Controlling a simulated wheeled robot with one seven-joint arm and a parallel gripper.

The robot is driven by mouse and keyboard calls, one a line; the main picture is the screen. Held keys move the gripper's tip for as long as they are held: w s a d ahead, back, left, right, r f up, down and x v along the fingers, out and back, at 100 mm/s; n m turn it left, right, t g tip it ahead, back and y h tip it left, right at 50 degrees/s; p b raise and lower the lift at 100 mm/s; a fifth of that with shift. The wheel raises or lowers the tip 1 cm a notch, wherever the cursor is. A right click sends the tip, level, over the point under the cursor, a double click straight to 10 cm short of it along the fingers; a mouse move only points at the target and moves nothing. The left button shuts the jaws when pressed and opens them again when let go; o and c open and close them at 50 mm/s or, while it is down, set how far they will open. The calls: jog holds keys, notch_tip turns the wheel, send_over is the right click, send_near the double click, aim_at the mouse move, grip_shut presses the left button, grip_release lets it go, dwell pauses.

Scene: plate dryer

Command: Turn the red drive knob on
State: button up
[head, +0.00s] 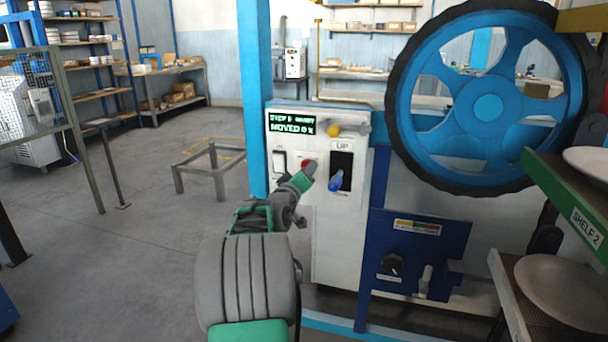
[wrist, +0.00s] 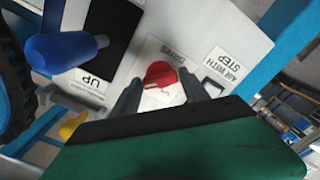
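The red drive knob (wrist: 159,75) sits on a white panel, beside an upside-down label reading DRIVE, in the wrist view. In the head view a bit of the red knob (head: 305,163) shows at my gripper's end; the rest is hidden. The white control box (head: 340,240) carries it. My gripper (wrist: 160,83) is open, with one dark finger on each side of the knob in the wrist view. Gaps show between fingers and knob; I cannot tell how deep the fingers reach. In the head view my gripper (head: 302,178) is close to the panel.
A blue-handled lever (head: 336,182) stands out right of the knob, by the UP label. A yellow knob (head: 333,130) is above, beside a display (head: 291,124) reading MOVED 0. A big blue wheel (head: 487,107) and shelves with plates (head: 565,285) stand right. Floor at left is mostly clear.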

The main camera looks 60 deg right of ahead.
jog(key=o, duration=0.3)
jog(key=a, duration=0.5)
jog(key=s+a, duration=0.1)
jog(key=a, duration=0.1)
jog(key=shift+s+a, duration=0.1)
jog(key=shift+a, duration=0.25)
